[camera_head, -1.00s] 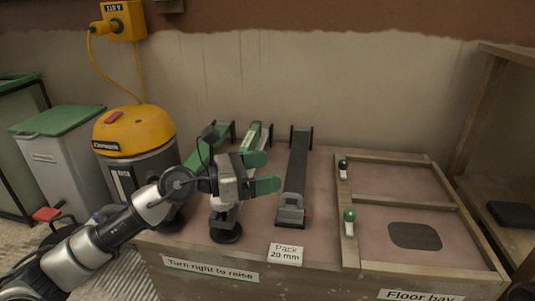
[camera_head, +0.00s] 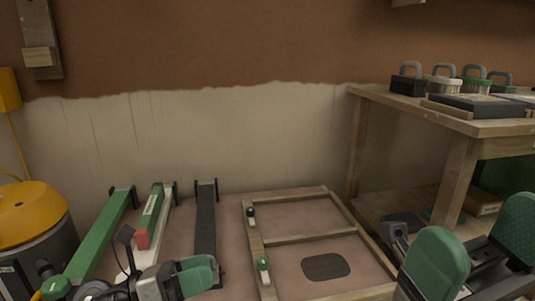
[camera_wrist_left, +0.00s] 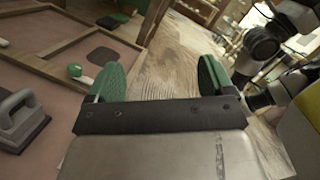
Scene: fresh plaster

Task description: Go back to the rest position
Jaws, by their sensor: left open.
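My left gripper (camera_head: 190,275) is low at the left in the head view, over the pink bench's front part. It points right, is empty, and its green pads are apart. In the left wrist view its pads (camera_wrist_left: 158,80) stand wide apart with nothing between them. My right gripper (camera_head: 480,255) is at the lower right of the head view, close to the camera. Its two large green pads are spread, with nothing seen between them.
Green (camera_head: 102,235), green-white (camera_head: 150,212) and black (camera_head: 205,205) bars lie on the bench. A wooden frame (camera_head: 292,238) with a dark patch is right of them. A wooden shelf (camera_head: 470,125) holds several brushes. A yellow-topped vacuum (camera_head: 25,205) stands left.

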